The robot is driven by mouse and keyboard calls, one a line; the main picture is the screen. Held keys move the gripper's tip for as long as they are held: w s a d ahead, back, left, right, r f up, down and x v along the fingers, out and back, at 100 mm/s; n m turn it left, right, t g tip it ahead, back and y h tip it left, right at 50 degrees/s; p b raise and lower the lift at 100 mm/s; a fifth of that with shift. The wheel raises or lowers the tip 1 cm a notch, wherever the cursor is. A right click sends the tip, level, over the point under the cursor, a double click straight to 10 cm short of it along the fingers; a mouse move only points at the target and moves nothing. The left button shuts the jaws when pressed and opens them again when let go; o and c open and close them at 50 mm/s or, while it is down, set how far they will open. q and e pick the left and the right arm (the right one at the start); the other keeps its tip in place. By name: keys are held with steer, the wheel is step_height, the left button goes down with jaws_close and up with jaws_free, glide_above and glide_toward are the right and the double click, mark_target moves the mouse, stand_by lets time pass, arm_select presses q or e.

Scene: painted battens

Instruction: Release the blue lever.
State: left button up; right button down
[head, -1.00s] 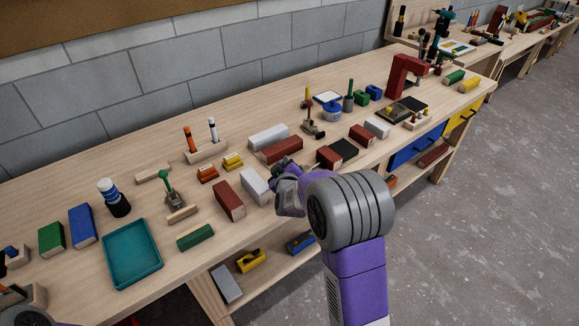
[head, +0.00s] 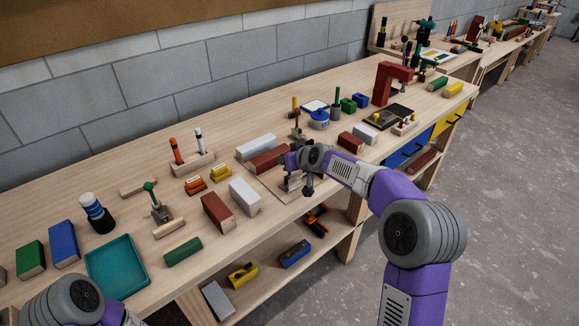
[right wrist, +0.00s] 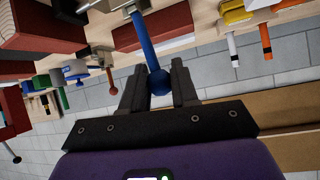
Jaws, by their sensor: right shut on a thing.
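The blue lever (right wrist: 147,48) shows in the right wrist view as a blue rod with a round ball end, rising from a metal clamp fitting at the top of the picture. My right gripper (right wrist: 158,82) has its dark fingers on either side of the ball end and is shut on it. In the head view my right gripper (head: 290,162) is over the front of the bench and mostly hides the lever. My left arm shows at the lower left of the head view, but its gripper is not visible.
A red block (head: 268,160) and a white block (head: 245,197) lie close to my right gripper. A green-knobbed clamp (head: 160,207) stands farther left. A teal tray (head: 117,267) sits at the front left. A lower shelf holds a few tools.

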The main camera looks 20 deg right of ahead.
steer(key=shift+w+d, duration=0.15)
steer(key=shift+d, duration=0.45)
steer(key=c, duration=0.9)
jaws_free()
steer(key=shift+w, duration=0.1)
steer(key=shift+r, duration=0.1)
steer(key=v, duration=0.7)
steer(key=shift+s, duration=0.35)
